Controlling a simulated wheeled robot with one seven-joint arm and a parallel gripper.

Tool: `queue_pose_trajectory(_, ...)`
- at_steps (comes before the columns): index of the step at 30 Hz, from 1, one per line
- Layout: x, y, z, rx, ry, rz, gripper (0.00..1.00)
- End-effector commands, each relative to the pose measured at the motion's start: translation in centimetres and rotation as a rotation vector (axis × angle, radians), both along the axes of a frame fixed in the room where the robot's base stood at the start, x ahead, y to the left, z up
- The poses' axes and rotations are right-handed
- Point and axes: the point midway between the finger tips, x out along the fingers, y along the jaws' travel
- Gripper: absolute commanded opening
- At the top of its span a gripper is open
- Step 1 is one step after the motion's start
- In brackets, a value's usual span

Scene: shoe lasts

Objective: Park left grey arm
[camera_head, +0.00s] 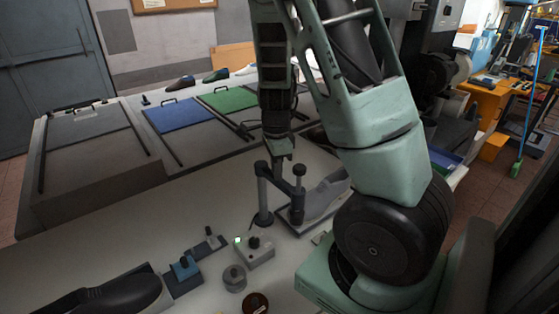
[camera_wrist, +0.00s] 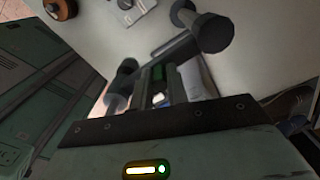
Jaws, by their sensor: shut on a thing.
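A grey swing arm on a dark post (camera_head: 262,196) stands at the left of a fixture plate, with a second dark post (camera_head: 298,188) to its right. A grey shoe last (camera_head: 328,196) lies on the plate behind and right of them. My gripper (camera_head: 281,156) points down between the two post tops and is shut on the left grey arm. In the wrist view my gripper (camera_wrist: 157,90) covers much of the held part. A grey cylinder-ended bar (camera_wrist: 208,32) shows beyond the fingers, and a dark rounded post (camera_wrist: 122,82) lies to their left. The exact contact is hidden.
A white control box (camera_head: 254,252) with a lit green lamp, a grey round knob (camera_head: 235,278) and a blue block (camera_head: 184,272) stand in front on the bench. A black shoe (camera_head: 112,296) lies front left. Blue (camera_head: 183,114) and green (camera_head: 229,98) mats lie behind.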

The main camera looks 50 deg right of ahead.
Motion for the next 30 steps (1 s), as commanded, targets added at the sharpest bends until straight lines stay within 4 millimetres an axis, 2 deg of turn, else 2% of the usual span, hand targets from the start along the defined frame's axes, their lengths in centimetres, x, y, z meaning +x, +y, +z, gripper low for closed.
queue_pose_trajectory(19,0.21,0.38,0.09,0.001,-0.003,-0.048,0.0)
queue_pose_trajectory(20,0.21,0.38,0.09,0.001,-0.004,-0.048,0.24)
queue_pose_trajectory(21,0.21,0.38,0.09,0.0,-0.003,-0.048,0.35)
queue_pose_trajectory(22,0.2,0.38,0.08,0.0,-0.003,-0.047,0.38)
queue_pose_trajectory(30,0.16,0.35,0.11,0.0,-0.001,-0.047,0.38)
